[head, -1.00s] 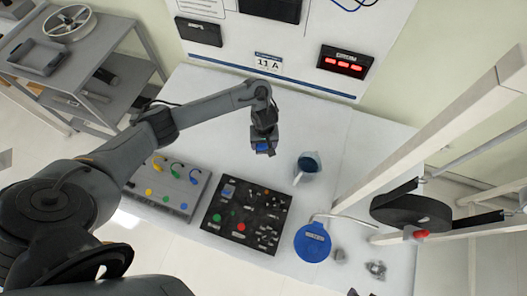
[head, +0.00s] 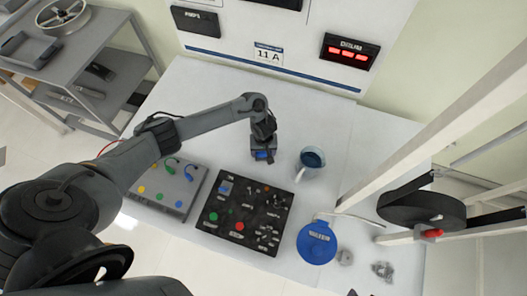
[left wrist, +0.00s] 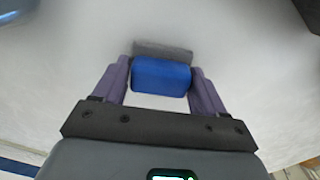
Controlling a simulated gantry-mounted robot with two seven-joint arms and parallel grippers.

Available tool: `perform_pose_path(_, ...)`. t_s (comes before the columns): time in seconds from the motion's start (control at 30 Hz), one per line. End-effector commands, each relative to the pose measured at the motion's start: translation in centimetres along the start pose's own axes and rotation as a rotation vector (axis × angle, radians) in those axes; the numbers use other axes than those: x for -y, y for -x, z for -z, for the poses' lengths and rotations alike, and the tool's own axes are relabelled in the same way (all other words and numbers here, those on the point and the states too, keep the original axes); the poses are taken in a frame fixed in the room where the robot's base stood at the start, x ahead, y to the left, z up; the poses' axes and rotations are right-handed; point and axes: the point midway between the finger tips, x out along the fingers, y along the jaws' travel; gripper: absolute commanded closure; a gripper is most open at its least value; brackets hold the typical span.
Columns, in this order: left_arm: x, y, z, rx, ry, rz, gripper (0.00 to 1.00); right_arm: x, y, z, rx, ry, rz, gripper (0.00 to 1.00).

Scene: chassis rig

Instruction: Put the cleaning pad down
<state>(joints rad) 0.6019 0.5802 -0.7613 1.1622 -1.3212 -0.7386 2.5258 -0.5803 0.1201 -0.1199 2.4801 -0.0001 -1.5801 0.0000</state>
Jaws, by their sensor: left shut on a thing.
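The cleaning pad (left wrist: 161,77) is a blue block with a grey layer on its far side. My left gripper (left wrist: 160,80) is shut on it, with a purple-grey finger on each side. In the head view the pad (head: 263,155) is a small blue patch at the tip of my left gripper (head: 263,150). It is over the white table (head: 200,100), behind the black control panel. I cannot tell whether the pad touches the table. My right gripper is not in view.
In front are a grey box with coloured knobs (head: 170,185), a black panel (head: 245,215) and a round blue lid (head: 317,242). The table behind and left of the gripper is clear.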

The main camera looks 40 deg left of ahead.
Motion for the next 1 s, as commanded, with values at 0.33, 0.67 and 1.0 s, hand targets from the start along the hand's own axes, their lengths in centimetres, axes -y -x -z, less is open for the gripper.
perform_pose_path(0.33,0.0,-0.2,0.0,0.0,0.0,0.0,0.53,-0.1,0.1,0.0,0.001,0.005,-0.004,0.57)
perform_pose_path(0.67,0.0,-0.2,0.0,0.0,0.0,0.0,0.03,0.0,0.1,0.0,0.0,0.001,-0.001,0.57)
perform_pose_path(1.0,-0.1,1.1,0.1,-0.001,0.0,-0.001,0.03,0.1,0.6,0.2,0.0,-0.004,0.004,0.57)
